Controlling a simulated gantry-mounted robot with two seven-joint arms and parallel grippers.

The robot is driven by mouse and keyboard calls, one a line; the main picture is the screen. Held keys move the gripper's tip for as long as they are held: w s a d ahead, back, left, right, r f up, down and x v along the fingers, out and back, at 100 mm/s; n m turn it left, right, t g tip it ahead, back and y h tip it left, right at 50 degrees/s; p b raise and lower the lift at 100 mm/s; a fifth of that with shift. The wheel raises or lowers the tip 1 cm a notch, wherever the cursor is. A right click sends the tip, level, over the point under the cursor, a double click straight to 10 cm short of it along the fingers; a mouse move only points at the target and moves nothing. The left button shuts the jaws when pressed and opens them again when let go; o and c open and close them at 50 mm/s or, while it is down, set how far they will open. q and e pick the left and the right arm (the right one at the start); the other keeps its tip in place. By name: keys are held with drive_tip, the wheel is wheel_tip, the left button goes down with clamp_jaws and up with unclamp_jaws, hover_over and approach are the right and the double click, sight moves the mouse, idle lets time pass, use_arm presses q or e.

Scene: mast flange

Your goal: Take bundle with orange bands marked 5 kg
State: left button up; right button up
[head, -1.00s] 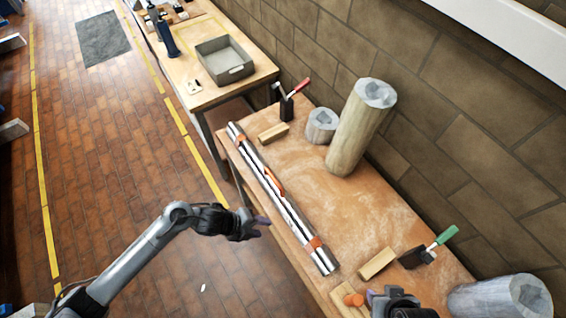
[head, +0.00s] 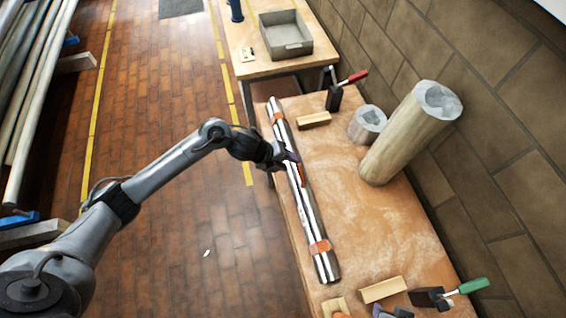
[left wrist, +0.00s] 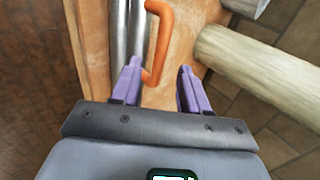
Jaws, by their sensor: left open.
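A bundle of long silver bars (head: 308,210) with orange bands lies lengthwise along the left edge of the wooden bench. An orange band (head: 320,247) wraps its near part, and no weight mark is readable. An orange handle (left wrist: 158,38) stands up from the bundle in the left wrist view. My left gripper (head: 286,160) is open at the bundle's middle, its purple fingers (left wrist: 160,88) on either side of the handle's lower end. Nothing is clearly gripped. My right gripper (head: 394,312) shows only partly at the bottom edge, and its jaws cannot be made out.
On the bench (head: 385,235) stand a tall wooden post (head: 408,135) and a short grey-topped stump (head: 366,124). A red-handled clamp (head: 336,97), a green-handled clamp (head: 432,297) and wood blocks (head: 314,119) lie near the ends. A grey tray (head: 286,38) sits on the table behind.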

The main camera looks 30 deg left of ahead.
sight(298, 166)
use_arm(q)
drive_tip(key=b+x, duration=0.3)
drive_tip(key=x, duration=0.1)
drive_tip(key=shift+f, duration=0.15)
drive_tip(key=shift+b+x, duration=0.8)
drive_tip(key=shift+x, duration=0.1)
drive_tip(key=shift+w+d+f, duration=0.15)
drive_tip(key=shift+w+d, duration=0.05)
drive_tip(key=shift+d, duration=0.1)
drive_tip(key=shift+c, duration=0.3)
clamp_jaws()
drive_tip(key=shift+r, duration=0.2)
